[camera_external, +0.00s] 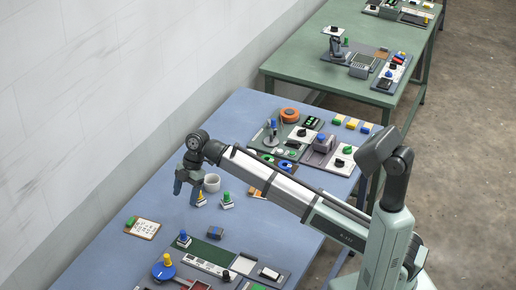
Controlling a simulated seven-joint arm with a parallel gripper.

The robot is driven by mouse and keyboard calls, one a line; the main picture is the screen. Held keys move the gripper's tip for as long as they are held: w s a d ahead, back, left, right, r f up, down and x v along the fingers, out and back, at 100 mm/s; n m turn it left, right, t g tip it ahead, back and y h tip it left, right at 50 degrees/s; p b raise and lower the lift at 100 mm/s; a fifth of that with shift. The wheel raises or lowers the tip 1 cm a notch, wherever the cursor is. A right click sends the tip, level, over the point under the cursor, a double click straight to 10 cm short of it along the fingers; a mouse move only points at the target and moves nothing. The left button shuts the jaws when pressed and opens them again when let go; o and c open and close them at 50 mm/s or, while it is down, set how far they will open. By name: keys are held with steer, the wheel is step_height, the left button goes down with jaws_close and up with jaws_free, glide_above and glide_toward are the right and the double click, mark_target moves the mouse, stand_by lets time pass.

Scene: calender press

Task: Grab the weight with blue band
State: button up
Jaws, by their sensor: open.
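My gripper (187,191) hangs open and empty above the blue table (165,205), left of the middle of the view. Several small pieces with white bases and coloured tops stand upright around it. The blue-topped piece (184,238) stands in front of my gripper, at the back edge of the dark panel. The yellow-topped piece (200,200) is close by my gripper's right finger, and the green-topped piece (227,201) is further right. A dark blue block (216,232) lies right of the blue-topped piece. At this size I cannot tell which piece is the weight with the blue band.
A white cup (212,183) stands right of my gripper. A card with a green block (142,228) lies at left. Bare tabletop surrounds it.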

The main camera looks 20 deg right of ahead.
steer(key=s, duration=0.5)
steer(key=m+t+h, duration=0.2)
steer(key=m+h, duration=0.2)
steer(key=m, duration=1)
glide_above(215, 230)
steer(key=f, duration=0.9)
steer(key=shift+w+a+f, duration=0.15)
steer(key=shift+w+a, duration=0.05)
steer(key=shift+a, duration=0.1)
steer(key=shift+s+d+f, duration=0.15)
steer(key=shift+d+f, duration=0.05)
steer(key=shift+f, duration=0.45)
step_height(215, 230, down, 4)
steer(key=shift+s+d, duration=0.1)
jaws_close()
